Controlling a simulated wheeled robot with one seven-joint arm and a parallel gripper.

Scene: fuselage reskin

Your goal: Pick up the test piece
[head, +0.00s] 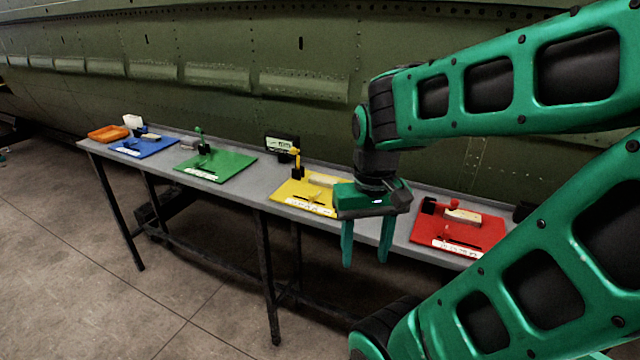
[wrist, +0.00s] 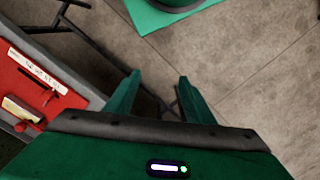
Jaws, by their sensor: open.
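I cannot tell for sure which thing is the test piece. A tan block (head: 463,216) lies on the red mat (head: 480,235) beside a small red clamp-like fixture (head: 440,206); this block also shows at the left of the wrist view (wrist: 20,109). My gripper (head: 365,263) is open and empty, fingers pointing down, in front of the table edge between the yellow and red mats. In the wrist view its fingers (wrist: 159,80) stand apart over the floor.
A long grey table (head: 262,190) runs along a green fuselage wall (head: 230,50). A green mat (head: 226,166), a blue mat (head: 140,149), an orange tray (head: 108,133) and a dark display box (head: 281,144) are on it. The floor in front is clear.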

